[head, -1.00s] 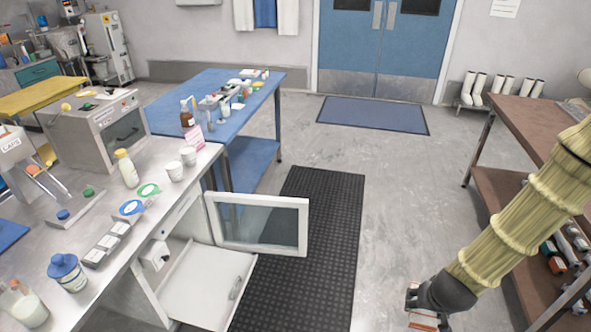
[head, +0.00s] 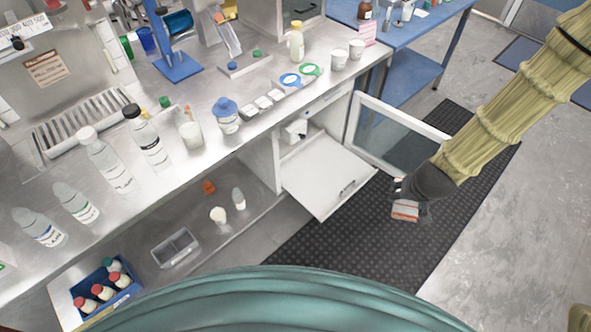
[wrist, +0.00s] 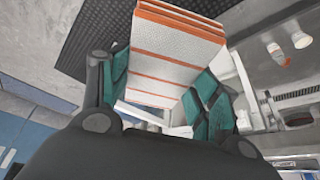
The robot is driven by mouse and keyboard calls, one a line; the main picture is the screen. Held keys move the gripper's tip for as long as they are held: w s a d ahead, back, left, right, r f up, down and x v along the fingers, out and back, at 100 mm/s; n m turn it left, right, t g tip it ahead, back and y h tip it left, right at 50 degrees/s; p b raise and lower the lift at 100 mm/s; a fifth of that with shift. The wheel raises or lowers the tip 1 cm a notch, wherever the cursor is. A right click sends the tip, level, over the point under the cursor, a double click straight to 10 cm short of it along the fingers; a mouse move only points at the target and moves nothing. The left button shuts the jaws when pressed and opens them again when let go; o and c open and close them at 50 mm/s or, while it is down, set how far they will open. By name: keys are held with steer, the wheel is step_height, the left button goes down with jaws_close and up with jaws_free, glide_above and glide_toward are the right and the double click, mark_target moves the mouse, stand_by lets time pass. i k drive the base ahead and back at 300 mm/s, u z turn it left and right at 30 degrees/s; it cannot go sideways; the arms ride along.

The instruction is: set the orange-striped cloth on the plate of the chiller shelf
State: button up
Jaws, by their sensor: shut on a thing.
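My gripper (head: 408,202) is shut on the folded orange-striped cloth (head: 404,211), which is white with orange stripes. The wrist view shows the cloth (wrist: 175,55) clamped between the green finger pads. In the head view my gripper hangs above the dark floor mat, to the right of the open chiller below the counter. The chiller's glass door (head: 395,135) stands swung open. A white pull-out shelf (head: 325,172) sticks out of the chiller, with a small dark handle-like part near its front edge. I cannot make out a separate plate on it.
The steel counter (head: 215,150) carries bottles, cups and a blue-lidded jar (head: 227,115). A lower shelf holds a grey bin (head: 176,247) and a blue crate (head: 98,290) of bottles. The black ribbed mat (head: 340,236) covers the floor, and clear floor lies to its right.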

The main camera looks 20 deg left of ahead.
mark_target(330, 177)
steer(key=u, duration=0.15)
steer(key=i, duration=1)
